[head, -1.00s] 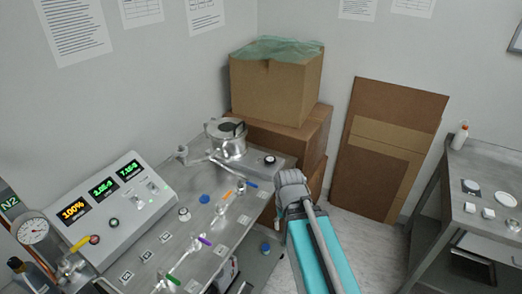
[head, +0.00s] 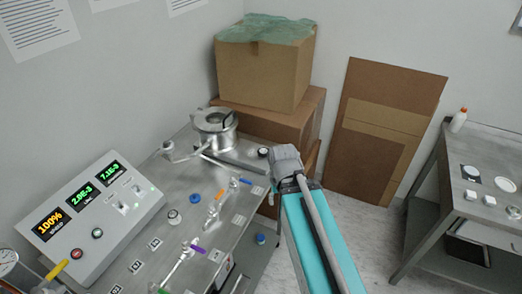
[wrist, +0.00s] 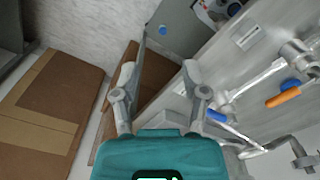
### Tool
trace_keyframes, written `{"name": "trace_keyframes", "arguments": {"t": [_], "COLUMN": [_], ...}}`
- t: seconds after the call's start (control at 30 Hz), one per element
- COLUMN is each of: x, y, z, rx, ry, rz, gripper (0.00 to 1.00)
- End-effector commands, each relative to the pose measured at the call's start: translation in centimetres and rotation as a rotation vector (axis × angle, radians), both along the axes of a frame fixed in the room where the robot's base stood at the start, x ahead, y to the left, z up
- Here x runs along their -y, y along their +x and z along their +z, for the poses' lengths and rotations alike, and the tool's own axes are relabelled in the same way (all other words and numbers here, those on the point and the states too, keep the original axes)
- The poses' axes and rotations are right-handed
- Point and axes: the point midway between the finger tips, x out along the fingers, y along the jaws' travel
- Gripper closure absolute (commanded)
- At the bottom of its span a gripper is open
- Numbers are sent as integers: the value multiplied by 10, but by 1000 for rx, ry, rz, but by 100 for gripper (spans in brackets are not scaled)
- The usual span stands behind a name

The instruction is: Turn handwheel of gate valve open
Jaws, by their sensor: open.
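My gripper (wrist: 160,80) is open and empty in the wrist view, its two fingers apart beside the edge of the metal bench. In the head view my arm's grey wrist is at the bench's right corner, and the fingers are hidden. A dark round knob (head: 263,152) stands at the bench's far right corner, close to my wrist. The wrist view shows a blue lever (wrist: 217,116) and an orange lever (wrist: 284,97) right of the fingers.
The metal bench (head: 140,230) carries a control panel (head: 90,212), a silver chamber (head: 215,132) and colored levers. Cardboard boxes (head: 263,80) and a leaning cardboard sheet (head: 385,130) stand behind. A side table (head: 465,215) is at right. Floor shows between.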

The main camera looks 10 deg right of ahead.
Motion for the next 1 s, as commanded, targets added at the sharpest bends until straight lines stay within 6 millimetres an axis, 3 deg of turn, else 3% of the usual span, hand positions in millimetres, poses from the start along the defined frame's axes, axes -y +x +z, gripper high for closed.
{"name": "trace_keyframes", "arguments": {"t": [0.03,0.23,0.57,1.0], "x": [0,0,7,5], "y": [0,5,46,131], "z": [0,2,16,43], "rx": [0,0,0,1], "ry": [0,0,0,1], "rz": [0,-29,-329,-1006], "gripper": [37,0,0,0]}}
